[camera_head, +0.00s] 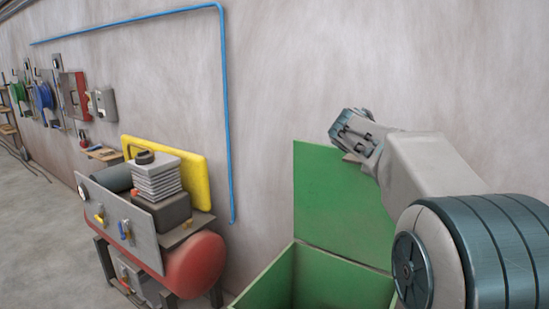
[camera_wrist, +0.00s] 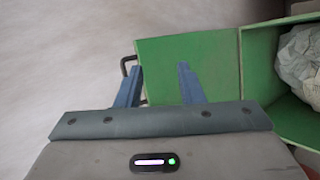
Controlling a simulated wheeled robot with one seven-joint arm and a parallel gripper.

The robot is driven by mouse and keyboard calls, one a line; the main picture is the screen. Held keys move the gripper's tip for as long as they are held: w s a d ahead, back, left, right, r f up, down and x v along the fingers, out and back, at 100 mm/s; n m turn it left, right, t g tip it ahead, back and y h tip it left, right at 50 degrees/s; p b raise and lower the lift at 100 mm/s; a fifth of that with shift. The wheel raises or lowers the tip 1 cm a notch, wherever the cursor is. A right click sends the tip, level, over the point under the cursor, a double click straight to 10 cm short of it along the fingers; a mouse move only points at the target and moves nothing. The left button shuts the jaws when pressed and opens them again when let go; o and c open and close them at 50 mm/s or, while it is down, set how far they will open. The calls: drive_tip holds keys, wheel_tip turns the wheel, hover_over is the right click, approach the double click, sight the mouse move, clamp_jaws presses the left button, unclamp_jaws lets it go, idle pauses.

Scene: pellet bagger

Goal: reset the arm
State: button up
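My arm reaches in from the right in the head view, with my gripper (camera_head: 352,132) raised in front of the wall, near the upper right of the upright green lid. In the wrist view my gripper (camera_wrist: 159,70) shows two blue fingers set apart, with nothing seen between them but the green lid (camera_wrist: 215,60) behind. The lid also shows in the head view (camera_head: 335,205). A black handle (camera_wrist: 127,66) on the lid's edge lies beside the left finger; I cannot tell whether they touch.
The open green box (camera_head: 265,285) stands below the lid; crumpled pale material (camera_wrist: 302,62) lies inside it. Left of it stands a red tank (camera_head: 197,265) with a panel (camera_head: 120,222). A blue pipe (camera_head: 226,120) runs along the wall.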

drive_tip(key=s+a+f+m+g+y, duration=0.1)
drive_tip(key=s+a+f+m+y, duration=0.1)
drive_tip(key=s+f, duration=0.5)
drive_tip(key=s+a+f+m+y, duration=0.3)
drive_tip(key=s+a+f, duration=0.4)
drive_tip(key=s, duration=0.6)
drive_tip(key=s+a+f+m+g+y+b, duration=0.1)
drive_tip(key=s+a+f+m+y, duration=0.1)
drive_tip(key=s+a+f+y, duration=0.2)
drive_tip(key=s+a+f, duration=0.1)
drive_tip(key=s+f, duration=0.2)
drive_tip(key=s, duration=0.4)
drive_tip(key=shift+a+f+m+g+y, duration=0.2)
drive_tip(key=shift+f+m+g+y, duration=0.1)
drive_tip(key=shift+f+m+y, duration=0.1)
drive_tip(key=shift+a, duration=0.1)
